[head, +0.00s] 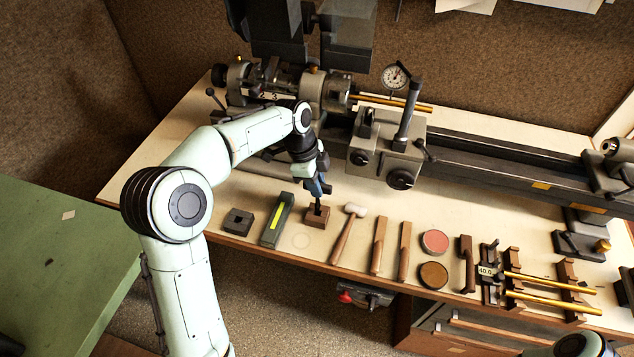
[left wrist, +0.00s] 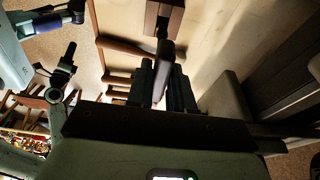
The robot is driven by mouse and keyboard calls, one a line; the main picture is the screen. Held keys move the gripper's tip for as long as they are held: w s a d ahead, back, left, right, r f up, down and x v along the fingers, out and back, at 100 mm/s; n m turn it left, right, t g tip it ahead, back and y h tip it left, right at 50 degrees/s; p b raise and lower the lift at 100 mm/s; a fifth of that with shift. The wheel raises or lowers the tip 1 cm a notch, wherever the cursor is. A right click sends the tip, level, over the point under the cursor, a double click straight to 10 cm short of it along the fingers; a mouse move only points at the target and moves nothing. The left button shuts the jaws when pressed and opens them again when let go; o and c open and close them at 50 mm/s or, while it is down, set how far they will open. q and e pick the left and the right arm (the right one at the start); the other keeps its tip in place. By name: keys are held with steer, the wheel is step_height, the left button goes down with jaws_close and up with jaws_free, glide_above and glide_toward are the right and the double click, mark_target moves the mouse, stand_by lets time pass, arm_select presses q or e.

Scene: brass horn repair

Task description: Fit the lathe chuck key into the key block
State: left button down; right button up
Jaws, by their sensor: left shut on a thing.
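My left gripper (head: 319,184) is shut on the chuck key (head: 318,204), a dark upright shaft. The brown key block (head: 317,219) stands on the pale bench directly below, and the key's lower end meets its top in the head view. Whether the tip is inside the hole or only on or just above it, I cannot tell. In the left wrist view the key (left wrist: 166,56) sticks out between the dark fingers (left wrist: 162,88) towards the key block (left wrist: 175,14). The grip is partly hidden. My right gripper is not seen.
Left of the block are a green holder (head: 276,222) with a yellow strip and a dark square block (head: 238,222). A mallet (head: 346,231) lies close on the right, then wooden-handled tools. The lathe (head: 388,152) stands behind.

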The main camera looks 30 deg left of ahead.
arm_select(q)
steer(key=shift+f, duration=0.1)
stand_by(0.6)
steer(key=shift+a+b+x, duration=0.25)
steer(key=shift+b+x, duration=0.25)
steer(key=shift+x, duration=0.6)
steer(key=shift+a+b+x, duration=0.25)
steer(key=shift+b+x, duration=0.25)
steer(key=shift+x, duration=0.6)
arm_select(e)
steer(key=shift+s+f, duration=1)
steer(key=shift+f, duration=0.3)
arm_select(q)
steer(key=c, duration=0.9)
jaws_free()
steer(key=shift+s, duration=0.15)
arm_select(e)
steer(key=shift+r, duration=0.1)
arm_select(q)
steer(key=p+v, duration=0.2)
steer(key=v, duration=1.1)
steer(key=shift+a, duration=0.15)
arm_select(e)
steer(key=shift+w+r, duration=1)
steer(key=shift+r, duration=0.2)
